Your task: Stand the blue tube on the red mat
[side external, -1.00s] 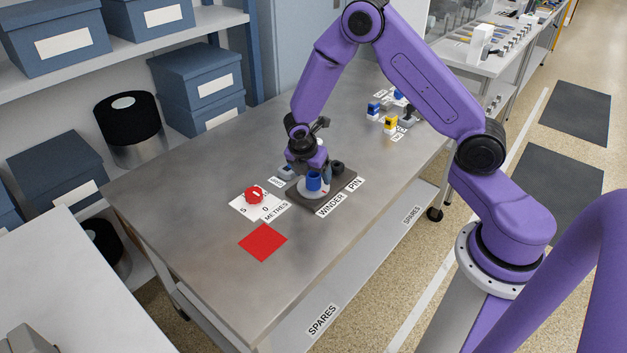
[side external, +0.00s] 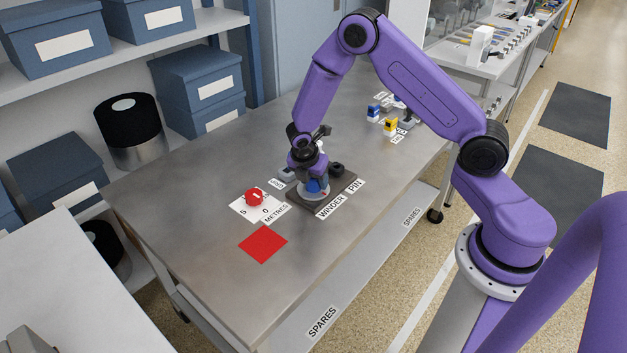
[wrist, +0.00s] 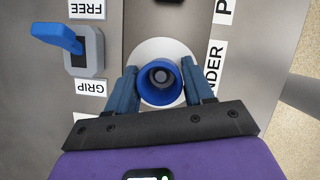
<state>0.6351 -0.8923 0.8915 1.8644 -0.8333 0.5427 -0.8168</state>
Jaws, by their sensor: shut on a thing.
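The blue tube (wrist: 161,98) stands upright on the light round plate (wrist: 161,50) of the winder, with its open top facing the wrist camera. A dark round core shows inside it. In the side view the tube (side external: 314,186) is mostly hidden by my gripper (side external: 313,180). My gripper (wrist: 161,90) is shut on the tube, with one blue finger on each side. The red mat (side external: 263,243) lies flat and empty on the steel table, nearer the front than the winder.
A blue lever (wrist: 60,36) on a grey block stands beside the winder, between FREE and GRIP labels. A black pin holder (side external: 337,169) is close by. Blue and yellow blocks (side external: 389,126) stand farther back.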

